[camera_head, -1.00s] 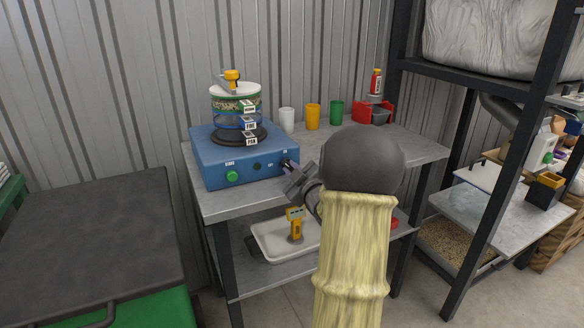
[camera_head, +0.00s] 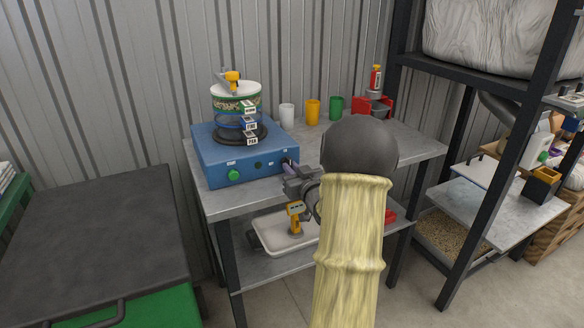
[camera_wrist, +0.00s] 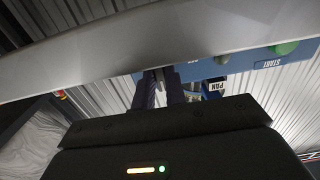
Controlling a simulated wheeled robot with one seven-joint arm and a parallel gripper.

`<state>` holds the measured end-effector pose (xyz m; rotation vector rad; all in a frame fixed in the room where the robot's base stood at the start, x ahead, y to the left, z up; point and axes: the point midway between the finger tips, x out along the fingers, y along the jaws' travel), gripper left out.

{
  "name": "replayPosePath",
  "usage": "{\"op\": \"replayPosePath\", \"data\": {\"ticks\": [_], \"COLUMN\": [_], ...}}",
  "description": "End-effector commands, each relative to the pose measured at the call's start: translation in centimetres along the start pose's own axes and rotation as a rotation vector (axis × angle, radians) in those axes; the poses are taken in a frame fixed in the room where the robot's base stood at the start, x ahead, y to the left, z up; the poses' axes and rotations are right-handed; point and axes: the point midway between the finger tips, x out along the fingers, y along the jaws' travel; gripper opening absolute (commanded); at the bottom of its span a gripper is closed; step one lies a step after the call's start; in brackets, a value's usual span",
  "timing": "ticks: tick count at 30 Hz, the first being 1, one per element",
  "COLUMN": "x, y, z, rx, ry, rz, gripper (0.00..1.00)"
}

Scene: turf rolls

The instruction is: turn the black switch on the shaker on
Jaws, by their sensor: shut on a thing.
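The shaker is a blue box (camera_head: 222,172) on the grey table, with a stack of sieves (camera_head: 236,112) on top. Its front has a green START button (camera_head: 234,174), which also shows upside down in the wrist view (camera_wrist: 285,48), and a dark round knob (camera_head: 258,165). The black switch is at the right end of this front, mostly covered by my fingers. My gripper (camera_head: 289,166) reaches it from the front right and is shut on it. In the wrist view my dark fingers (camera_wrist: 158,90) are close together; a pale grey band hides what lies past them.
White (camera_head: 287,117), yellow (camera_head: 313,117) and green cups (camera_head: 337,109) and a red scale-like holder (camera_head: 372,108) stand behind on the table. A tray (camera_head: 285,233) with a yellow handheld tool (camera_head: 296,217) lies on the lower shelf. A black shelf frame (camera_head: 490,150) stands right.

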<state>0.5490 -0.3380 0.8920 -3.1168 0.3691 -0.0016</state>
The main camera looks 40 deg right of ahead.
Motion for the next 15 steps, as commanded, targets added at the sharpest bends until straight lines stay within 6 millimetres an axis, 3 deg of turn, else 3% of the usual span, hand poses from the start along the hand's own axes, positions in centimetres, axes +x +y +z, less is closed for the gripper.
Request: {"op": "replayPosePath", "data": {"ticks": [13, 14, 15], "x": [-0.07, -0.07, -0.07], "y": [-0.02, -0.02, -0.02], "z": [0.27, 0.27, 0.26], "rx": [0.016, 0.016, 0.015], "ry": [-0.006, -0.006, -0.006], "rz": [0.000, 0.000, 0.000], "gripper": [0.00, 0.17, 0.24]}}
